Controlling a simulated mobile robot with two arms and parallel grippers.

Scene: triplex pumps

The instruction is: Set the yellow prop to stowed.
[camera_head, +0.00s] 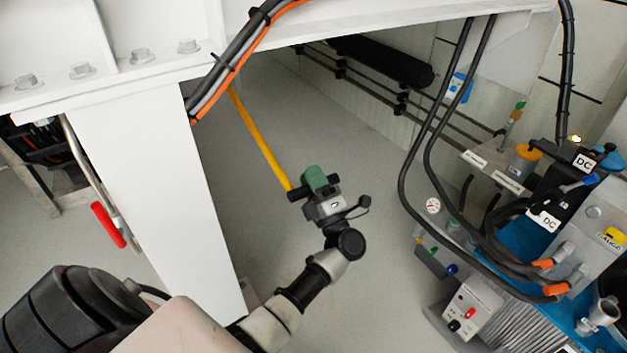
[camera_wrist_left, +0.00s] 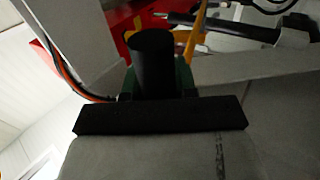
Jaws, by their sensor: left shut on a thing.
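The yellow prop (camera_head: 259,138) is a long thin yellow bar. In the head view it slants from under the white beam down to my left gripper (camera_head: 314,187). The gripper is shut at the prop's lower end, with a green cylindrical piece (camera_head: 315,178) there. I cannot tell whether the green piece belongs to the prop. In the left wrist view, black parts and some green fill the middle and hide the hold itself. A strip of yellow (camera_wrist_left: 196,40) shows behind them. The prop's upper end is hidden behind the beam and cables. My right gripper is not in view.
A white beam (camera_head: 300,52) crosses the top and a white post (camera_head: 165,180) stands at left, with a red-handled lever (camera_head: 108,225) beyond. Black hoses (camera_head: 425,140) and blue-grey machinery (camera_head: 530,240) fill the right. Grey floor (camera_head: 350,130) around the gripper is clear.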

